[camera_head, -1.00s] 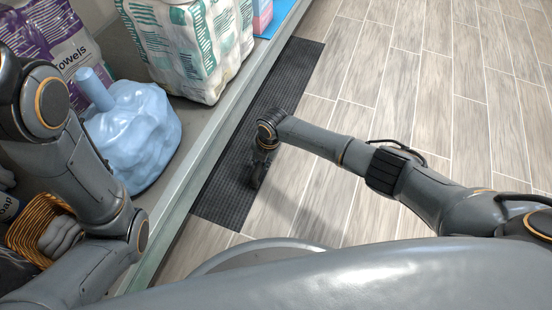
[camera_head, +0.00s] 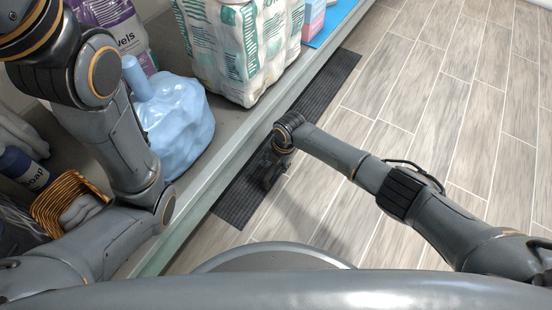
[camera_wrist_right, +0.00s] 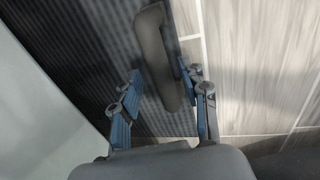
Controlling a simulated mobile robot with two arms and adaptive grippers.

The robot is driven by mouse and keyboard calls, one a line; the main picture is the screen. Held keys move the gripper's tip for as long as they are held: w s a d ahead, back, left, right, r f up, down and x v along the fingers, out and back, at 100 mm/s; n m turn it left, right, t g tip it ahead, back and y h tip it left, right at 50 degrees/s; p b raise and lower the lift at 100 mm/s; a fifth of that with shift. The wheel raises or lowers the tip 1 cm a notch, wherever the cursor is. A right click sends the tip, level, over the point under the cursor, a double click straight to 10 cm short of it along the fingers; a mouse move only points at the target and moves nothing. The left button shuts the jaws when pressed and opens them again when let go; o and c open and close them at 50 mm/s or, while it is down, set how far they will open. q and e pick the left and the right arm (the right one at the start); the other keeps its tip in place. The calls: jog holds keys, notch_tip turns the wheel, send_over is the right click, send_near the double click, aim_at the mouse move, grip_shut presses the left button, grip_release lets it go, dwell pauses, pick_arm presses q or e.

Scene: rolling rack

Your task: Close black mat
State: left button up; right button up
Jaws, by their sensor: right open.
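The black mat (camera_head: 326,86) is a long, ribbed dark strip lying on the floor along the shelf's lower edge. It also fills the upper left of the right wrist view (camera_wrist_right: 85,45). My right gripper (camera_head: 266,182) is low over the near part of the mat, close to its right long edge. In the right wrist view its fingers (camera_wrist_right: 160,72) are apart. A dark grey elongated bar (camera_wrist_right: 155,45) shows between and beyond them; I cannot tell what it is or whether the fingers touch it. My left arm crosses the shelf, but its gripper is out of frame.
A shelf (camera_head: 235,130) runs beside the mat on the left. It holds a paper-towel pack (camera_head: 240,50), a light blue lumpy object (camera_head: 175,125), an orange basket (camera_head: 62,205) and a dark bottle (camera_head: 22,168). The wood-look tile floor (camera_head: 440,120) on the right is clear.

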notch_tip(320, 180, up, 12)
jog(key=s+d, duration=0.1)
jog(key=shift+d+f, duration=0.15)
jog(key=shift+d, duration=0.25)
jog(key=shift+s, duration=0.2)
